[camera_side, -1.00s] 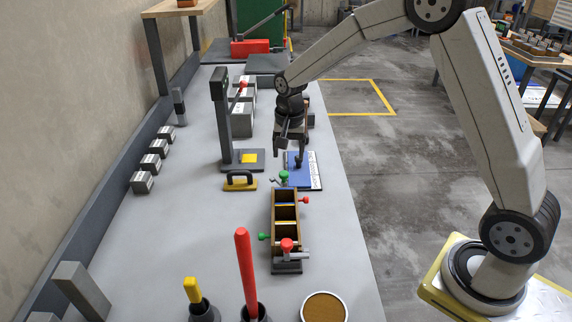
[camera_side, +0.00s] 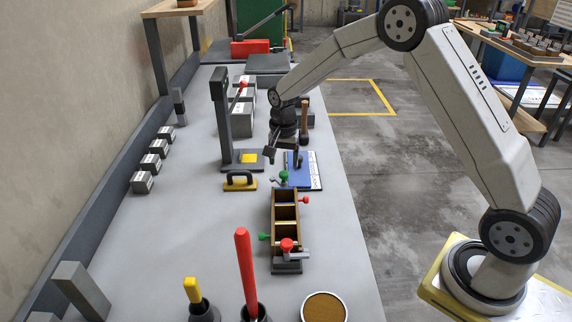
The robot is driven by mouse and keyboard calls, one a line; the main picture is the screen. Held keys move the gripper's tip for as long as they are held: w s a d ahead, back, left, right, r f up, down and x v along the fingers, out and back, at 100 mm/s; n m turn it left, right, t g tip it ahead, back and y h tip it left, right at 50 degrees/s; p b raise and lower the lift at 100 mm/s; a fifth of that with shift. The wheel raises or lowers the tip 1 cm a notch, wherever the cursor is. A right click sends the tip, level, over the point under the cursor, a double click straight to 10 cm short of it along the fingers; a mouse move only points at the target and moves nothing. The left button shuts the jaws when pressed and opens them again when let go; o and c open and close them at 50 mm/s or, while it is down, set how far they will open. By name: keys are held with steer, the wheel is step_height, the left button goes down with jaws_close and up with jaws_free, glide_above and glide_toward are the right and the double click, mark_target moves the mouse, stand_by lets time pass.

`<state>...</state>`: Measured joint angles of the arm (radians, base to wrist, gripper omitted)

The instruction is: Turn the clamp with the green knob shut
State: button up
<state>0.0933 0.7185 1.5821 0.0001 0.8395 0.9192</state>
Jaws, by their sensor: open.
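A three-part wooden mould (camera_side: 273,218) stands on the grey bench. The clamp with the green knob (camera_side: 284,175) is at its far end, with a small metal lever pointing left. The clamp with the red knob (camera_side: 287,245) is at the near end, its metal handle pointing right. A small green side knob (camera_side: 264,237) is on the mould's left and a small red one (camera_side: 306,200) on its right. My gripper (camera_side: 283,156) is open and empty, pointing down just beyond the green-knob clamp, over the blue clipboard. I cannot tell its exact height or whether it touches anything.
The blue clipboard (camera_side: 312,181) lies beyond the mould. A yellow float (camera_side: 241,184) and a grey post stand (camera_side: 223,120) are to the left. A red-handled tool (camera_side: 244,270), a yellow-handled one (camera_side: 194,290) and a round tub (camera_side: 323,308) stand in front. Free bench lies left of the mould.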

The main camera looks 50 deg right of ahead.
mark_target(284, 173)
steer(key=shift+f, duration=1.95)
jaws_close()
